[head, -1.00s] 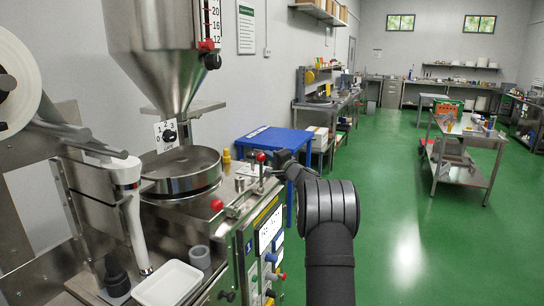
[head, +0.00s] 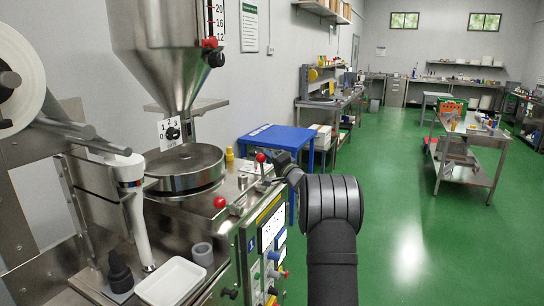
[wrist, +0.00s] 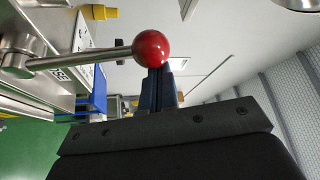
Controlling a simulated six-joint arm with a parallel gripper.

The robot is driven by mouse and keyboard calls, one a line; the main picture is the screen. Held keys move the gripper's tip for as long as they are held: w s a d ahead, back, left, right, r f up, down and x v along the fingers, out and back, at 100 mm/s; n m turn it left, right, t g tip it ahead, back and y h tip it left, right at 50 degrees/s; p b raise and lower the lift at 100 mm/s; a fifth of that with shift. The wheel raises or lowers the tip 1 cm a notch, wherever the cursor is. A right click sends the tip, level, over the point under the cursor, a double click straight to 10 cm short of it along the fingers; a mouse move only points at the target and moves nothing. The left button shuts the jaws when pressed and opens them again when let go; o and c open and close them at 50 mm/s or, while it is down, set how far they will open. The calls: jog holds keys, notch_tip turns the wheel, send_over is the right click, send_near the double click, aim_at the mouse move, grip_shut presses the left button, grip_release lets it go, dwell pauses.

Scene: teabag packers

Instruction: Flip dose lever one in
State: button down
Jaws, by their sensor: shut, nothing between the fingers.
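A lever with a red ball knob (head: 260,158) stands on the steel top of the packing machine. In the wrist view its red ball (wrist: 151,48) sits on a silver rod that runs left to a round pivot. My gripper (wrist: 160,70) is shut and empty, its fingertips right at the ball; I cannot tell whether they touch it. In the head view my gripper (head: 280,158) is just right of this knob, small and partly hidden by my wrist. A second red knob (head: 219,202) is nearer, at the machine's front edge. I see no label saying which lever is one.
The steel hopper (head: 168,50) and round drum (head: 184,164) stand left of the lever. A numbered dial (head: 172,133) is above the drum. A white tray (head: 172,282) lies in front. A yellow fitting (wrist: 97,12) is near the lever.

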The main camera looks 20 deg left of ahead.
aim_at(262, 158)
jog(key=s+f+n+g+y, duration=0.4)
jog(key=s+n, duration=0.4)
jog(key=n, duration=0.2)
jog(key=shift+s+n+y, duration=0.3)
jog(key=shift+s+y, duration=0.1)
jog(key=shift+f, duration=0.15)
notch_tip(262, 158, up, 4)
jog(key=w, duration=0.2)
jog(key=v, duration=1)
jog(key=shift+s+d, duration=0.2)
jog(key=shift+d, duration=0.25)
jog(key=w+a+r+m+t+h, duration=0.1)
jog(key=w+a+m, duration=0.1)
jog(key=a, duration=0.1)
jog(key=w+a+r+m+t+h, duration=0.1)
jog(key=w+a+m, duration=0.1)
jog(key=a+m, duration=0.1)
jog(key=w+a+r+m+t+h, duration=0.1)
jog(key=w+a+r+m, duration=0.1)
jog(key=a, duration=0.1)
jog(key=shift+a+r+t, duration=0.1)
jog(key=shift+a+t, duration=0.2)
jog(key=shift+w+r+m+h, duration=0.2)
jog(key=shift+w+m+h, duration=0.25)
jog(key=shift+w+m, duration=0.45)
jog(key=shift+w+r+m+h, duration=0.15)
jog(key=shift+w+m+h, duration=0.3)
jog(key=shift+w+m, duration=0.45)
